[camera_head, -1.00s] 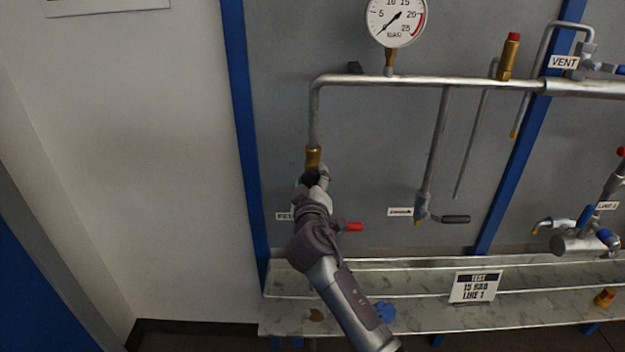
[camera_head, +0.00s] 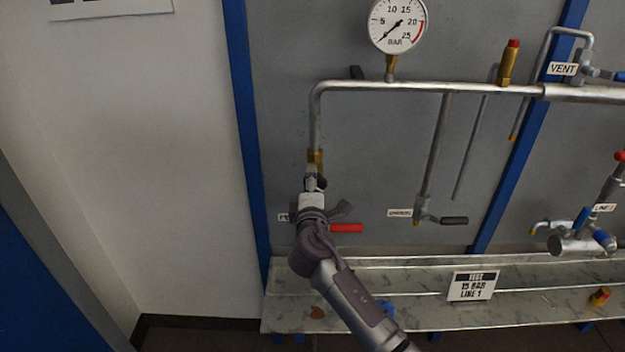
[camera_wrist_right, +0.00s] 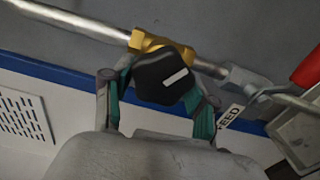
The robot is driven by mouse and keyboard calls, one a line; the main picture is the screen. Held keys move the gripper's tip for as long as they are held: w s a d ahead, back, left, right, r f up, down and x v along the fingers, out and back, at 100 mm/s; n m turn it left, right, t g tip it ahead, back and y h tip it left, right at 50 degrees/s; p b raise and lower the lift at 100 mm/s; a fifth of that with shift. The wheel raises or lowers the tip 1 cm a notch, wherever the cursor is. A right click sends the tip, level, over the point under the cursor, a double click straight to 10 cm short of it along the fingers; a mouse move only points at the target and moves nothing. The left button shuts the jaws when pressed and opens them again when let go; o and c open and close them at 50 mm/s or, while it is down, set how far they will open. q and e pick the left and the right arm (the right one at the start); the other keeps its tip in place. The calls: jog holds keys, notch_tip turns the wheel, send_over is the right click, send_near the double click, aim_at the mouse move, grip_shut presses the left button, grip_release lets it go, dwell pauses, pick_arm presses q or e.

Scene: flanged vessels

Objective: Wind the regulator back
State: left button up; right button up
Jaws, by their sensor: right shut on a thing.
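The regulator's black knob (camera_wrist_right: 158,72), with a white mark on its face, sits on a brass body (camera_wrist_right: 150,42) in the right wrist view. My right gripper (camera_wrist_right: 157,92) has its teal-padded fingers on both sides of the knob and is shut on it. In the head view my right gripper (camera_head: 315,185) reaches up to the regulator, below the brass fitting (camera_head: 315,160) on the left vertical pipe, and mostly hides the knob. The pressure gauge (camera_head: 397,25) above has its needle toward the low end of the scale. My left gripper is not in view.
A red lever handle (camera_head: 347,228) lies just right of my wrist. A drain valve with a dark handle (camera_head: 454,220) is further right. A sign reading 15 BAR LINE 1 (camera_head: 472,286) stands on the marbled shelf (camera_head: 420,318) below.

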jog(key=n+p, duration=0.1)
jog(key=n, duration=0.2)
jog(key=shift+n+p, duration=0.3)
jog(key=shift+n, duration=0.1)
jog(key=n+p, duration=0.2)
jog(key=n, duration=0.1)
jog(key=shift+d+n, duration=0.1)
jog(key=shift+n, duration=0.2)
jog(key=n+p, duration=0.2)
jog(key=n, duration=0.1)
jog(key=shift+f+n, duration=0.1)
jog(key=shift+n, duration=0.3)
jog(key=n+p, duration=0.2)
jog(key=n, duration=0.2)
jog(key=shift+d, duration=0.15)
jog(key=n+p, duration=0.1)
jog(key=n, duration=0.3)
jog(key=shift+d+f+p, duration=0.1)
jog(key=shift+f+p, duration=0.05)
jog(key=shift+p, duration=0.2)
jog(key=n, duration=0.5)
jog(key=shift+d, duration=0.1)
jog(key=shift+n, duration=0.3)
jog(key=o, duration=1.1)
jog(key=shift+o, duration=0.2)
